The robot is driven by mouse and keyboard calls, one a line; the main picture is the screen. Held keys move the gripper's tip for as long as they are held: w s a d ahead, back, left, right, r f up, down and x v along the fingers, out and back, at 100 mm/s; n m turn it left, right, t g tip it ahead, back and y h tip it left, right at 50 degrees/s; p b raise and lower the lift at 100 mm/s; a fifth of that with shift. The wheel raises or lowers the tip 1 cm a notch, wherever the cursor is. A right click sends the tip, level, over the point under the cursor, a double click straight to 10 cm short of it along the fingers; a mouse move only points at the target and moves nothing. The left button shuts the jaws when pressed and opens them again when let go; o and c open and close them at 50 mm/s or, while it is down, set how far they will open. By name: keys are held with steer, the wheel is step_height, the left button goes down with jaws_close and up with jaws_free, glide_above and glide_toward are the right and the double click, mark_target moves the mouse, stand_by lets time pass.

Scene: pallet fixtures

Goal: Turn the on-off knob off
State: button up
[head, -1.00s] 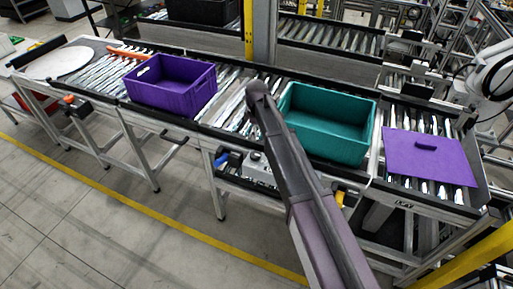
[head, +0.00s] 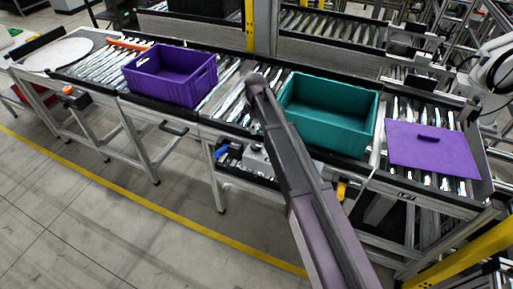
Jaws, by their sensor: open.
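A grey control box (head: 258,162) sits below the front edge of the conveyor, just left of my arm. A small dark knob seems to be on its top, but it is too small to tell which way it is turned. My arm rises from the bottom of the head view and passes in front of the conveyor, beside the box, covering what lies behind it. Its upper end shows over the rollers. My gripper cannot be made out in this view.
A purple crate (head: 170,76) and a teal crate (head: 328,113) stand on the roller conveyor. A purple lid (head: 432,150) lies at the right. A blue part (head: 221,152) sits left of the control box. The floor (head: 110,215) in front is clear.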

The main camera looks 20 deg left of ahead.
mark_target(256, 145)
steer(key=shift+f+b, duration=5.45)
steer(key=shift+f, duration=0.3)
steer(key=c, duration=1.1)
